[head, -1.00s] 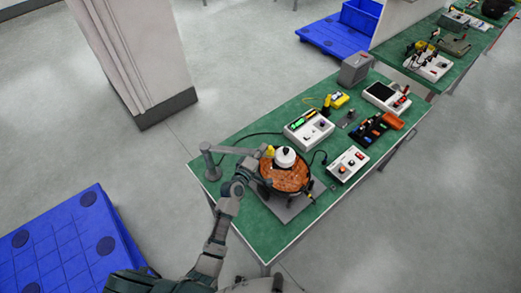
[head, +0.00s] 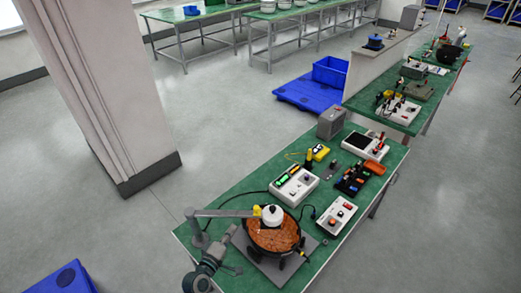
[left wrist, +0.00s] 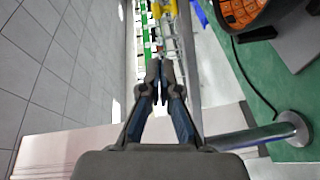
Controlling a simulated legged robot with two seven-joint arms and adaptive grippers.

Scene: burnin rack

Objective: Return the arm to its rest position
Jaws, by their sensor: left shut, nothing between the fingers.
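My left gripper (head: 230,233) is at the lower part of the head view, just left of the round copper-coloured coil unit (head: 272,236) on the green bench. In the left wrist view its two fingers (left wrist: 162,68) are together, with nothing between them. The coil unit has a white cap (head: 271,213) and a dark rim, and sits on a grey plate. A grey post with a horizontal arm (head: 228,212) reaches over to the cap; its round base (left wrist: 291,128) shows right of the fingers in the left wrist view. My right gripper is not in view.
On the green bench (head: 237,190) stand a white tester (head: 294,186), a white button box (head: 336,215) and a black rack (head: 353,180). A pillar (head: 105,95) rises at left. Blue pallets (head: 305,95) lie on the floor. Open floor lies between pillar and bench.

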